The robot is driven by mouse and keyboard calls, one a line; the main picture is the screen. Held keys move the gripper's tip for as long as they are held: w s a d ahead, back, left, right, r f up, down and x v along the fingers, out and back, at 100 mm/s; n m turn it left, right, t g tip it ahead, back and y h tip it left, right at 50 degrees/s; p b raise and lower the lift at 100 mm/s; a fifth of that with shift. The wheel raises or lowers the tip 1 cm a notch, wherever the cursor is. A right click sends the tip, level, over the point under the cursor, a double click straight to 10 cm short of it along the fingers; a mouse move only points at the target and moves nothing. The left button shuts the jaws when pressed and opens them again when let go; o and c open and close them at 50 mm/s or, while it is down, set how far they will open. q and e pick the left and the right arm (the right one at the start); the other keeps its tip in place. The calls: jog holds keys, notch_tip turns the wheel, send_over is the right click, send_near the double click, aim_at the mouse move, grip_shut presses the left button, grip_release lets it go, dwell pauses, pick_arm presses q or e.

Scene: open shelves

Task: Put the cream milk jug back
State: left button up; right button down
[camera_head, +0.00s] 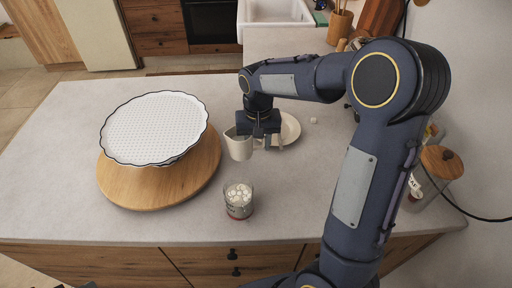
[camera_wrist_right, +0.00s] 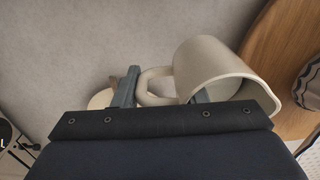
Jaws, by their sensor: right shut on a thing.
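The cream milk jug (camera_head: 238,147) is in my right gripper (camera_head: 262,142) above the counter, between the round board and the small plate. In the right wrist view the jug (camera_wrist_right: 212,66) shows its spout and open rim, and its handle (camera_wrist_right: 148,88) lies between the two fingers of the gripper (camera_wrist_right: 160,92). The gripper is shut on the handle. I cannot tell the jug's exact height or tilt. A small cream plate (camera_head: 290,128) lies just right of the gripper, partly hidden by it. My left gripper is not in view.
A glass with white marshmallows (camera_head: 238,198) stands in front of the jug. A large white scalloped dish (camera_head: 153,127) sits on a round wooden board (camera_head: 140,192) at left. A wooden-lidded jar (camera_head: 437,170) stands at right. The counter's (camera_head: 85,105) left side is clear.

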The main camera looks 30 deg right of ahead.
aim_at(256, 159)
jog(key=shift+w+d+f, duration=0.15)
jog(key=shift+w+f, duration=0.35)
jog(key=shift+f, duration=0.1)
jog(key=shift+w+d+f, duration=0.15)
jog(key=shift+w+f, duration=0.3)
jog(key=shift+f, duration=0.1)
jog(key=shift+w+f+p, duration=0.2)
jog(key=shift+f+p, duration=0.1)
jog(key=shift+f, duration=1.45)
jog(key=shift+f, duration=0.2)
jog(key=c, duration=0.9)
grip_release()
jog(key=shift+r, duration=0.1)
